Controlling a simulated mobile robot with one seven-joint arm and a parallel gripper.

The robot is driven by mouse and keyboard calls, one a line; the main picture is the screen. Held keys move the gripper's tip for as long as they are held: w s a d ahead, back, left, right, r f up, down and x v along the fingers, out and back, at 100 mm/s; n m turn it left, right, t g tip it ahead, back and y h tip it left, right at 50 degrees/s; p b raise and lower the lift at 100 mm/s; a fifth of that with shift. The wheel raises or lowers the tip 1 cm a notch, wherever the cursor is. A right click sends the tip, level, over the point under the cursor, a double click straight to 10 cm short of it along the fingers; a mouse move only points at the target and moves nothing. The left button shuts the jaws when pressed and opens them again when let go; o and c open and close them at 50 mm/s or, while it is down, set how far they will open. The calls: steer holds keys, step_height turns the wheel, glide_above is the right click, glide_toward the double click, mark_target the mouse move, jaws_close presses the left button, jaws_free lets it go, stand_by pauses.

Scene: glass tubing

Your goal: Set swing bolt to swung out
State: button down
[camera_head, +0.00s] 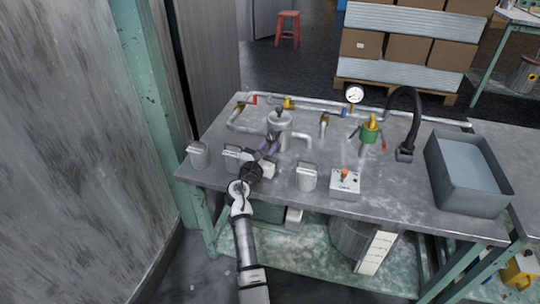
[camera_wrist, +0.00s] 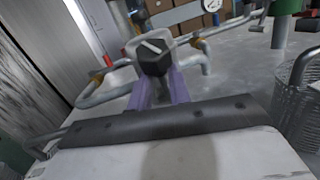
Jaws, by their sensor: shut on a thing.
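A grey metal vessel (camera_head: 279,126) with a lid stands at the back left of the bench, with pipes joined to it.
A green-bodied valve (camera_head: 370,131), a black hose (camera_head: 413,115) and a grey bin (camera_head: 466,178) are to the right. A pressure gauge (camera_head: 354,94) stands behind.

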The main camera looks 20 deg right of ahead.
steer(key=b, duration=0.1)
steer(key=f+b, duration=0.1)
steer(key=shift+s+a+h+b, duration=0.15)
steer(key=shift+s+h+b, duration=0.05)
steer(key=shift+h+b, duration=0.2)
steer(key=shift+r+t+h+b, duration=0.2)
steer(key=shift+t+h+b, duration=0.1)
steer(key=shift+t+b, duration=0.25)
steer(key=c, duration=1.5)
jaws_free()
steer(key=shift+c, duration=0.2)
steer(key=shift+s+a+f, duration=0.1)
